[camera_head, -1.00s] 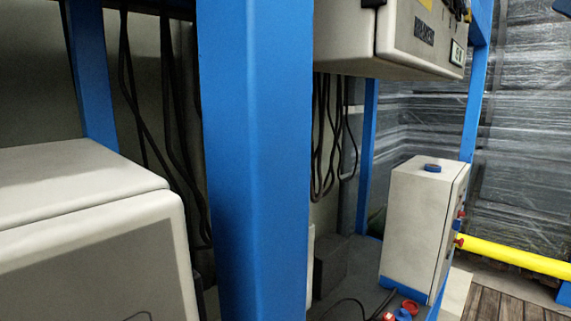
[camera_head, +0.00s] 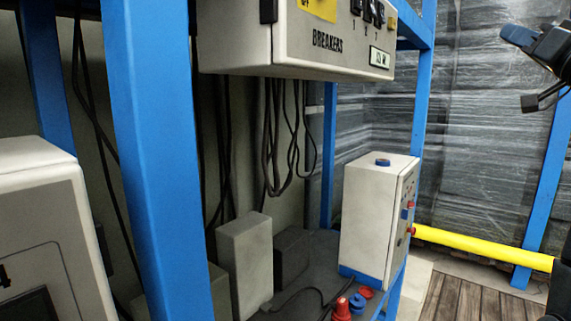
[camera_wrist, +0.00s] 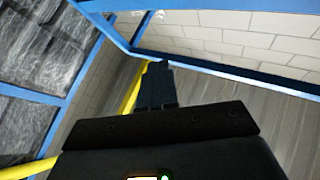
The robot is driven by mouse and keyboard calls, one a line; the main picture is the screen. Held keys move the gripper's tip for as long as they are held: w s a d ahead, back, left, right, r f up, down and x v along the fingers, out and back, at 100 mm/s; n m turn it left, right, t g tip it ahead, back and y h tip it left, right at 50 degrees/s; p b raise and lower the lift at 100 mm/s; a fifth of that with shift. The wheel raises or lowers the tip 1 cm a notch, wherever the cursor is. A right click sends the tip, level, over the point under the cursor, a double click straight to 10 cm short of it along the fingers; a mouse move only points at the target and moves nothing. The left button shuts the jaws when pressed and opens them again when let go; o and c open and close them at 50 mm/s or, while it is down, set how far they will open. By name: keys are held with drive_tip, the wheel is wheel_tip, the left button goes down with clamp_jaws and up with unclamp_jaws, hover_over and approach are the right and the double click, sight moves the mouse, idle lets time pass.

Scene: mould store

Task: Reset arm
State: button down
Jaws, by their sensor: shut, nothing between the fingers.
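My gripper (camera_wrist: 159,68) shows in the wrist view as two dark fingers close together, shut and empty. It points over a wall and floor area and touches nothing that I can see. In the head view, dark parts that look like my arm come in at the upper right edge. They hang in the air in front of the plastic-wrapped wall, apart from the rack.
A blue rack (camera_head: 160,160) holds a breaker box (camera_head: 330,45), a pale control box (camera_head: 378,210) and red and blue buttons (camera_head: 357,302). Black cables (camera_head: 272,140) hang behind. A yellow rail (camera_head: 485,250) crosses the right side above a plank floor (camera_head: 460,300).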

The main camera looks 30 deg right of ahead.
drive_tip(key=w+a+f+m+g, duration=0.1)
drive_tip(key=w+a+f, duration=0.15)
drive_tip(key=f, duration=0.55)
drive_tip(key=w+a+f+m+g, duration=0.1)
drive_tip(key=w+a+f, duration=0.15)
drive_tip(key=f, duration=0.45)
drive_tip(key=w+a+f+g, duration=0.1)
drive_tip(key=a+f, duration=0.2)
drive_tip(key=f, duration=0.5)
drive_tip(key=s+a+f+g, duration=0.1)
drive_tip(key=a+f, duration=0.5)
drive_tip(key=f, duration=0.2)
drive_tip(key=s+a+f+g, duration=0.1)
drive_tip(key=s+a+f, duration=0.1)
drive_tip(key=a+f, duration=0.55)
drive_tip(key=s+a+f+n+g+y, duration=0.1)
drive_tip(key=s+a+f+n+y, duration=0.15)
drive_tip(key=s+a+f, duration=0.95)
drive_tip(key=s+a+n+y, duration=0.1)
drive_tip(key=s+a+n, duration=0.1)
drive_tip(key=s, duration=0.4)
drive_tip(key=s+a+n+g+y, duration=0.1)
drive_tip(key=s+a+n+y, duration=0.1)
drive_tip(key=s+a, duration=0.2)
drive_tip(key=s+a+n+y, duration=0.1)
drive_tip(key=s+a+n, duration=0.1)
drive_tip(key=s, duration=0.6)
drive_tip(key=shift+s+a+g, duration=0.3)
drive_tip(key=shift+a, duration=0.5)
drive_tip(key=shift+f, duration=0.15)
